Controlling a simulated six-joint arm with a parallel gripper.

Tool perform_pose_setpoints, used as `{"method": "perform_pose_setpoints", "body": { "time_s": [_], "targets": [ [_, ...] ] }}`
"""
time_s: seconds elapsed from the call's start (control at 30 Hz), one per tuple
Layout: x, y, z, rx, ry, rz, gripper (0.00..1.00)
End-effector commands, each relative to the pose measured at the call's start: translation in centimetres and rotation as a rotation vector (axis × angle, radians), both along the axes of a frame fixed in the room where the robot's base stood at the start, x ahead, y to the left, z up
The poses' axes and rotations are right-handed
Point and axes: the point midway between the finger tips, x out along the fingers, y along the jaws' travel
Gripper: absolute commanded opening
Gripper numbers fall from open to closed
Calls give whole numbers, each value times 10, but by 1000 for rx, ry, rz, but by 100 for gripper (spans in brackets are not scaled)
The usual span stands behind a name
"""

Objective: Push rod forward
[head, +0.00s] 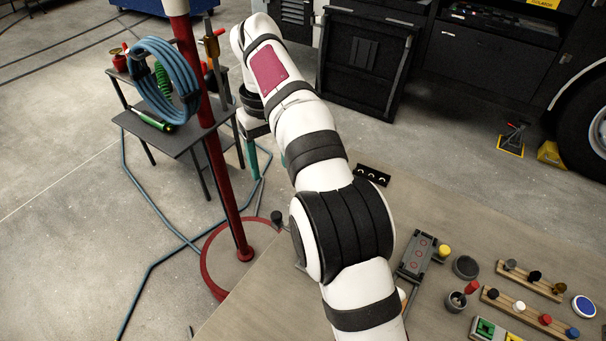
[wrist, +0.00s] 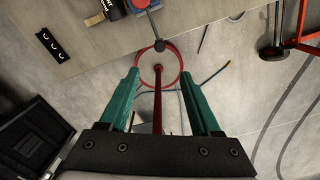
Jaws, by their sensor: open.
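A thin rod (wrist: 153,25) with a dark round knob (wrist: 160,45) sticks out past the table edge in the wrist view. In the head view the knob (head: 277,216) shows just left of my arm; my arm hides most of the rod's mount. My gripper (wrist: 160,80) has its two teal fingers spread, with nothing held between them. In the head view my gripper (head: 252,150) is beyond the table edge, past the knob and apart from it.
A red pole (head: 219,180) on a ring base stands left of my arm. The wooden table (head: 460,220) carries pegs and small devices at right. A black panel (head: 367,65) stands behind.

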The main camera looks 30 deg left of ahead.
Motion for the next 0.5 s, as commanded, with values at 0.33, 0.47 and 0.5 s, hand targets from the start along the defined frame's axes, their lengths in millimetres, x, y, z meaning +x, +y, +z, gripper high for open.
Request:
{"method": "perform_pose_setpoints", "body": {
  "time_s": [0.33,0.47,0.5],
  "targets": [
    [-1,0,-86,-2,2,3,64],
    [0,0,-120,-1,0,1,64],
    [0,0,-129,-1,0,1,64]
  ]
}}
